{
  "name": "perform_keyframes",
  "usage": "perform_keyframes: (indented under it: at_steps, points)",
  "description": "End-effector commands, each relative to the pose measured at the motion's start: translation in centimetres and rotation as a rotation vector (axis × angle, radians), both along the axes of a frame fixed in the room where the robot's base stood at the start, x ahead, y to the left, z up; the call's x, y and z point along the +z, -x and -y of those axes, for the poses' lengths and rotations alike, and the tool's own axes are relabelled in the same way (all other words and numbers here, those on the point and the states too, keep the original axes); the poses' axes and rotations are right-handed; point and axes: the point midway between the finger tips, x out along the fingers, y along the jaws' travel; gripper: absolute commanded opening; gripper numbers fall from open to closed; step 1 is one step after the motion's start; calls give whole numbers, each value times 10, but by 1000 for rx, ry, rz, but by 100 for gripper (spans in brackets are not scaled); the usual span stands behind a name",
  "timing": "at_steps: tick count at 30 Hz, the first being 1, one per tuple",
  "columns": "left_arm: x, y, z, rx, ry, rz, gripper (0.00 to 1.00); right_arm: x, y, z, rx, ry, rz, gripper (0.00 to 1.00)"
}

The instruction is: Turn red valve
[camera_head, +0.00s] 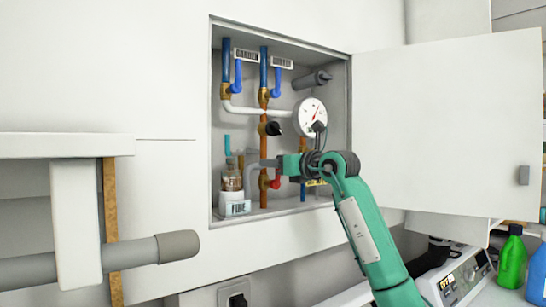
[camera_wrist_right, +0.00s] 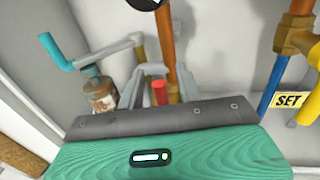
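The red valve (camera_head: 275,182) is a small red handle low on the copper pipe inside the open wall cabinet. It also shows in the right wrist view (camera_wrist_right: 160,92), between the two grey fingers. My right gripper (camera_head: 264,170) reaches into the cabinet from the right, close to the red valve. In the right wrist view its fingers (camera_wrist_right: 160,78) stand apart, one on each side of the red handle, with gaps visible. Contact with the valve cannot be made out. My left gripper is in neither view.
The cabinet holds blue-handled valves (camera_head: 238,76), a round gauge (camera_head: 310,116) and a bottle of brown stuff (camera_head: 231,180) left of the valve. The cabinet door (camera_head: 450,130) is swung open to the right. A green bottle (camera_head: 513,262) stands at lower right.

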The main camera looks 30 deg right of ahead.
Motion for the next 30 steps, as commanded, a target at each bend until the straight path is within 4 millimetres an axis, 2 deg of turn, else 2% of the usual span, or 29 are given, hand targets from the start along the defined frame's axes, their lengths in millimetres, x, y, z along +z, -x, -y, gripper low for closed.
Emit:
perform_keyframes:
  at_steps: [4, 12, 17, 18, 26, 30]
  points:
    - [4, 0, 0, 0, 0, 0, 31, 0, -8, -3, 0, 1, 0, 35]
    - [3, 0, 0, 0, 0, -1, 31, -1, -8, -3, -1, 1, 0, 35]
    - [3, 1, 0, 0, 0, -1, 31, -1, -8, -3, -1, 1, 0, 4]
    - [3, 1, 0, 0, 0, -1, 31, -1, -8, -3, -1, 1, 0, 0]
    - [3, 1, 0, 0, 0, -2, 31, -1, -8, -1, -1, -4, 0, 0]
    - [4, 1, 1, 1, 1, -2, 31, -1, -8, 10, -4, -32, -6, 0]
